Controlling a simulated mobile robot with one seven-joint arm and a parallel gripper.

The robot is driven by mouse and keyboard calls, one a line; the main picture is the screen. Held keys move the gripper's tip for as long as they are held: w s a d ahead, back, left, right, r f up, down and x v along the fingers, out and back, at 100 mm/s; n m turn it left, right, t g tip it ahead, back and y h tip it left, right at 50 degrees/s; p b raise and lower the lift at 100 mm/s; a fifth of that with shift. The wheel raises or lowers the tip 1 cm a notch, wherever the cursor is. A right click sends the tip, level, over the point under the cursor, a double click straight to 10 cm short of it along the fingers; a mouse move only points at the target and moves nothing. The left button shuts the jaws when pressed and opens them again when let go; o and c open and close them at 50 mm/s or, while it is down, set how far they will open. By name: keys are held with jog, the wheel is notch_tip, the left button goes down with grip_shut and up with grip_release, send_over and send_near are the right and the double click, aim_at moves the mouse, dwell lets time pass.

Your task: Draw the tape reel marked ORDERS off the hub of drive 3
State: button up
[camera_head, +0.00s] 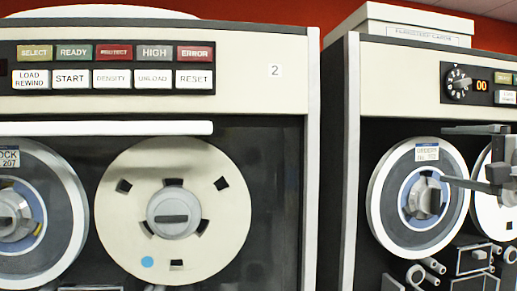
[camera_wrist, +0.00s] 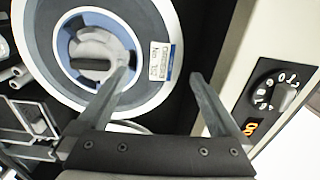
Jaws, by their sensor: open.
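The ORDERS reel (camera_head: 389,190), with a pale rim, grey tape and a blue ring, is mounted on the hub (camera_head: 422,200) of the right-hand drive. Its white label (camera_head: 427,153) reads ORDERS, with a smaller line below. My gripper (camera_head: 444,155) reaches in from the right, open and empty, its fingers one above the other. In the wrist view the reel (camera_wrist: 42,40) fills the upper left, with the hub (camera_wrist: 92,60) and label (camera_wrist: 160,60). One finger overlaps the hub's edge there; the other lies past the label. Contact cannot be told.
A cream reel (camera_head: 490,200) sits just right of the ORDERS reel, partly behind my gripper. Rollers (camera_head: 430,268) lie below. A dial (camera_head: 458,84) is on the panel above. Drive 2 (camera_head: 265,40) stands left with two reels, one a cream reel (camera_head: 220,235).

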aim_at(427, 152)
jog(key=shift+w+a, duration=0.15)
jog(key=shift+w, duration=1.65)
jog(key=shift+w+a, duration=0.15)
jog(key=shift+w, duration=1.65)
jog(key=shift+c, duration=0.3)
grip_shut()
jog(key=shift+r, duration=0.1)
